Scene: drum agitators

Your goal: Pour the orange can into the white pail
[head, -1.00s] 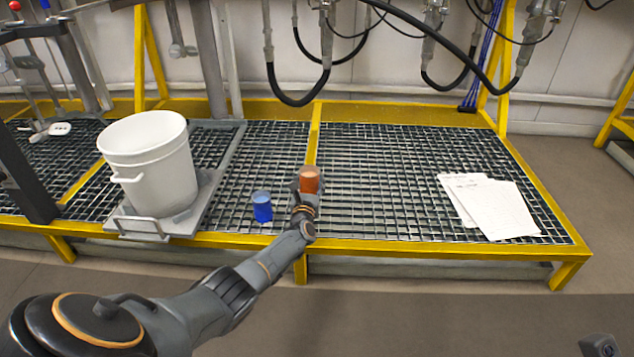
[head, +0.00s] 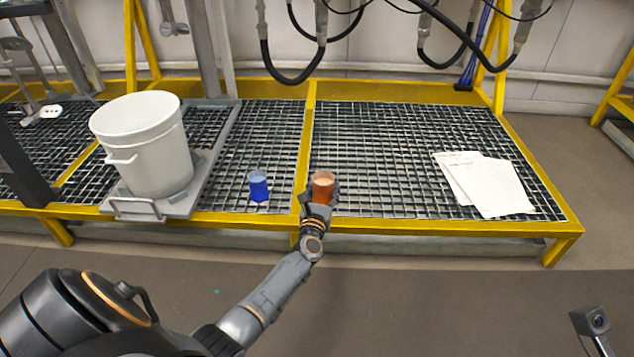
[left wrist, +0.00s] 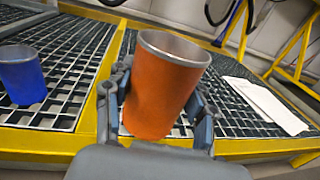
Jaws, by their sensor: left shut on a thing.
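The orange can (head: 322,188) is upright in my left gripper (head: 319,200), near the front edge of the grated platform. In the left wrist view the orange can (left wrist: 163,88) stands between the two fingers of my left gripper (left wrist: 160,110), which are shut on its sides. Its open top faces up, but its contents are hidden there. The white pail (head: 147,150) stands open and upright on a grey scale plate at the left, well apart from the can.
A blue cup (head: 258,186) stands on the grating (head: 400,150) between pail and can; it also shows in the left wrist view (left wrist: 21,76). White papers (head: 487,184) lie at the right. Black hoses (head: 290,70) hang behind. The grating between can and papers is clear.

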